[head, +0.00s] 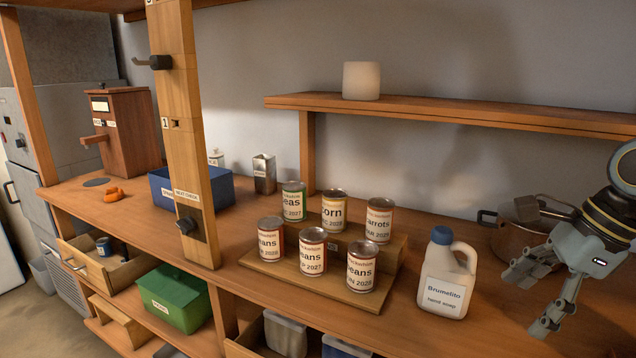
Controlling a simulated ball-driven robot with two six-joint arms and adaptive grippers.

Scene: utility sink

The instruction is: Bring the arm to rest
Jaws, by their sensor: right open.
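My right gripper (541,298) is at the right edge of the head view, over the wooden counter (455,332). Its grey fingers are spread apart and hold nothing. They hang just right of a white soap jug (446,285) with a blue cap, apart from it as far as I can tell. A brown pot (512,236) stands behind the gripper, which partly hides it. My left gripper is not in this view.
Several labelled cans (312,252) stand on a stepped wooden rack (262,268) left of the jug. A wooden shelf (450,110) with a white cup (361,81) runs above. A wooden post (184,130) rises at left, near a blue bin (222,190). Open counter lies before the jug.

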